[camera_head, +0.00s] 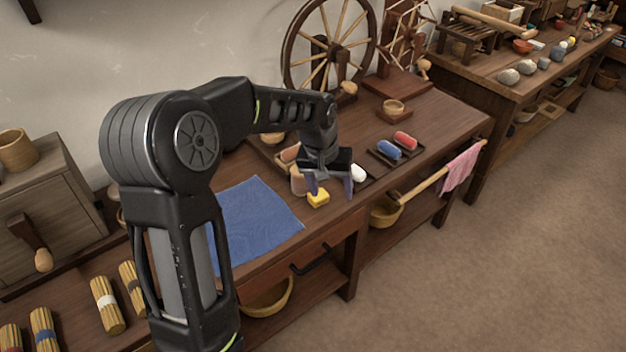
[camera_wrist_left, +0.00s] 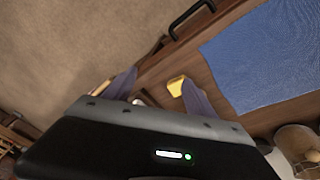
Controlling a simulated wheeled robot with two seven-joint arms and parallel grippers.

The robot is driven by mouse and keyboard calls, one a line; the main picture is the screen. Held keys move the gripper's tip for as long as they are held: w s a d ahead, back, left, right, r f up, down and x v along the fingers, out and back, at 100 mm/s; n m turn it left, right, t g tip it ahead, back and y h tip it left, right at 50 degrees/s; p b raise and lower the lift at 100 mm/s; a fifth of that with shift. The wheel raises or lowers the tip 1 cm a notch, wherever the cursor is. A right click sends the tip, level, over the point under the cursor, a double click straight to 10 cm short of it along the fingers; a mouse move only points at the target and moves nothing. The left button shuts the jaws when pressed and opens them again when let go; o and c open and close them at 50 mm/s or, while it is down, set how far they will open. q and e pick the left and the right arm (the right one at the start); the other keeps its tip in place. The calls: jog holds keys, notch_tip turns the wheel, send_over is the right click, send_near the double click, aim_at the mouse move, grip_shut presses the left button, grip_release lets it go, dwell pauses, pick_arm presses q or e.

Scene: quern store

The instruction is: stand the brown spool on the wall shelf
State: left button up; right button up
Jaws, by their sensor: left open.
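My left gripper (camera_head: 330,189) is open and points down above the front part of the wooden bench; its fingers also show in the wrist view (camera_wrist_left: 158,88). A yellow block (camera_head: 318,198) lies at the fingers, and it shows beside one finger in the wrist view (camera_wrist_left: 176,86). A tan-brown round piece (camera_head: 297,183), perhaps the brown spool, stands just left of the gripper and is partly hidden by it. A tan cylinder (camera_wrist_left: 296,142) shows at the lower right of the wrist view; I cannot tell whether it is the same piece. No wall shelf is clearly in view.
A blue cloth (camera_head: 258,220) lies flat left of the gripper. A dark tray with a red roll (camera_head: 405,140) and a blue roll (camera_head: 388,149) is to the right. A spinning wheel (camera_head: 328,50) stands behind. A drawer handle (camera_head: 310,258) and a pink-cloth rail (camera_head: 440,180) project from the front.

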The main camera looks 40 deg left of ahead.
pick_arm(q)
jog(key=s+d+f+m+t+h, duration=0.1)
jog(key=s+d+f, duration=0.1)
jog(key=d+f, duration=0.65)
jog(key=s+d+f+m+h, duration=0.1)
jog(key=s+d+f, duration=0.1)
jog(key=d+f, duration=0.65)
jog(key=s+d+f+g, duration=0.1)
jog(key=s+d+f, duration=0.2)
jog(key=s, duration=0.4)
jog(key=s+d+f+g+h, duration=0.1)
jog(key=s+d+f, duration=0.2)
jog(key=s+f, duration=0.2)
jog(key=s+d+f, duration=0.3)
jog(key=s+f, duration=0.1)
jog(key=s, duration=0.5)
jog(key=shift+d+f+g+h, duration=0.25)
jog(key=shift+f+g+h, duration=0.05)
jog(key=shift+f+g, duration=0.1)
